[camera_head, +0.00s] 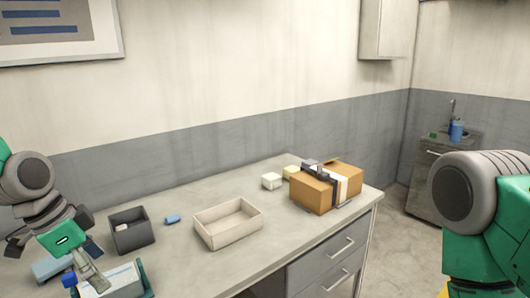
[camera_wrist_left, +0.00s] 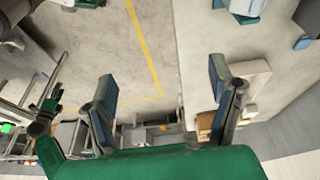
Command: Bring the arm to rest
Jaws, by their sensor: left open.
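My left arm comes in from the left in the head view, and its gripper (camera_head: 84,281) hangs over the left end of the desk (camera_head: 185,260). In the left wrist view the two blue-padded fingers (camera_wrist_left: 162,82) stand wide apart with nothing between them. Bare floor shows behind the gap. In the head view a green, white and blue object (camera_head: 125,283) lies close to the gripper; I cannot tell whether they touch. Part of my right arm shows at the right edge, but its gripper is out of view.
On the desk are a dark grey bin (camera_head: 133,238), a small blue piece (camera_head: 172,218), a beige tray (camera_head: 215,241), two cream blocks (camera_head: 271,181) and a strapped cardboard box (camera_head: 311,194). Drawers (camera_head: 330,263) are below. A sink cabinet (camera_head: 428,180) stands behind right, with open floor between.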

